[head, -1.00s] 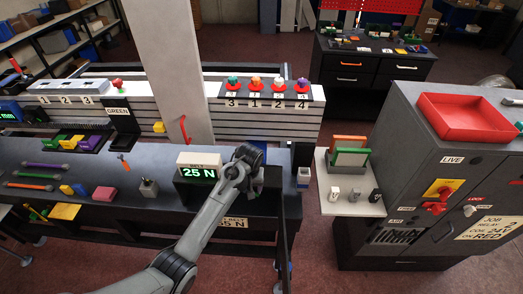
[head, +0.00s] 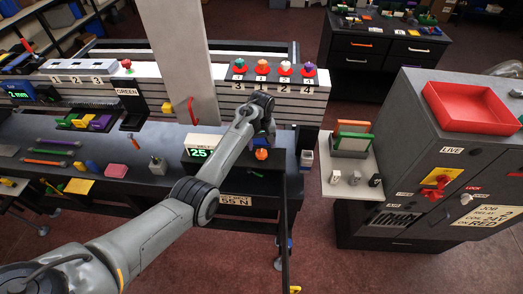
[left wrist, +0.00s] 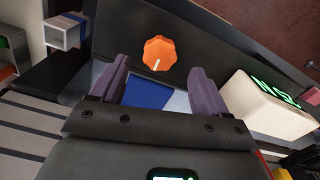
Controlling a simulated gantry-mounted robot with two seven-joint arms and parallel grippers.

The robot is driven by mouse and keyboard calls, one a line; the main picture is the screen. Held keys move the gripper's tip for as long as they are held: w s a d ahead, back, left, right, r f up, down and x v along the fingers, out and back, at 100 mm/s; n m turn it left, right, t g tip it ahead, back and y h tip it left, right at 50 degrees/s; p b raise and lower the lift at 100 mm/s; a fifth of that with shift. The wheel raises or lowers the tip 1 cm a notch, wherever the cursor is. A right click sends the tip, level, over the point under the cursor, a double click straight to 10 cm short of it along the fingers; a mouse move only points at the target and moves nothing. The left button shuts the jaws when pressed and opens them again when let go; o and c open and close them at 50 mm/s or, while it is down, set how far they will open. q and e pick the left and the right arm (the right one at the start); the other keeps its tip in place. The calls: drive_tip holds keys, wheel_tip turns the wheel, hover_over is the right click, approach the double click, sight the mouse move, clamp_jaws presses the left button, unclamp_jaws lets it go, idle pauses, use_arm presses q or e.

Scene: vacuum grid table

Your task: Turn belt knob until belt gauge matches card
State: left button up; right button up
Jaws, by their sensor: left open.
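The belt gauge (head: 203,153) is a white box with a green readout of 25, its right end covered by my left arm. The card (head: 236,200) on the front of the bench reads 55 N, partly covered by the arm. The orange belt knob (head: 261,154) sits right of the gauge. In the left wrist view the knob (left wrist: 160,53) is scalloped with a white mark. My left gripper (head: 264,122) is open and empty, above the knob in the head view. Its fingers (left wrist: 158,80) are apart from the knob. My right gripper is not in view.
A grey rail with several coloured knobs (head: 285,68) stands behind. The pale post with a red handle (head: 191,110) rises left of the gripper. A cabinet with a red tray (head: 470,107) stands to the right. The gauge box (left wrist: 265,105) lies right of my fingers in the left wrist view.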

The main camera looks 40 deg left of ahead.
sight(261, 152)
use_arm(q)
drive_tip(key=shift+f, duration=2.35)
drive_tip(key=c, duration=1)
drive_tip(key=shift+c, duration=0.2)
